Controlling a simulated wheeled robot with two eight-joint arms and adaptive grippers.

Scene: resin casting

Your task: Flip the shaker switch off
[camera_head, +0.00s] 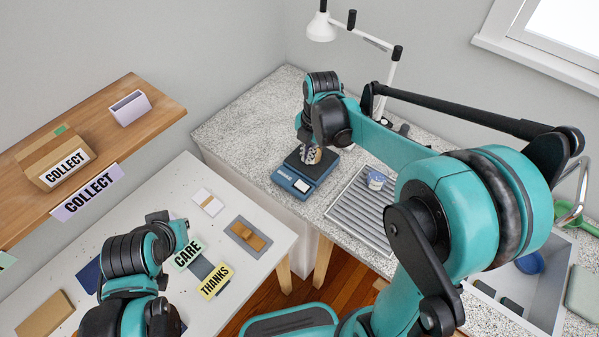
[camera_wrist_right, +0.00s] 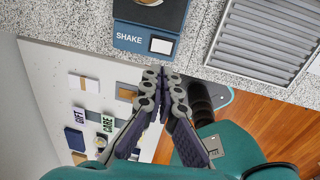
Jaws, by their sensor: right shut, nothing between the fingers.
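The blue shaker (camera_head: 289,181), labelled SHAKE, sits on the speckled counter with a dark top plate. It also shows at the top of the right wrist view (camera_wrist_right: 128,42). A white rectangle in a dark frame (camera_wrist_right: 161,46), perhaps the switch, is on its front; I cannot tell its on/off position. My right gripper (camera_head: 311,155) is over the shaker in the head view. In the right wrist view its fingertips (camera_wrist_right: 162,72) are together and empty, just below the white rectangle, with no clear contact. My left arm is at lower left; its fingers are not clear.
A ridged grey tray (camera_head: 345,219) with a small cup (camera_head: 376,181) lies right of the shaker. A white lamp (camera_head: 321,27) stands behind. The white table (camera_head: 265,235) at left holds cards. A grey sink (camera_head: 546,303) is at far right.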

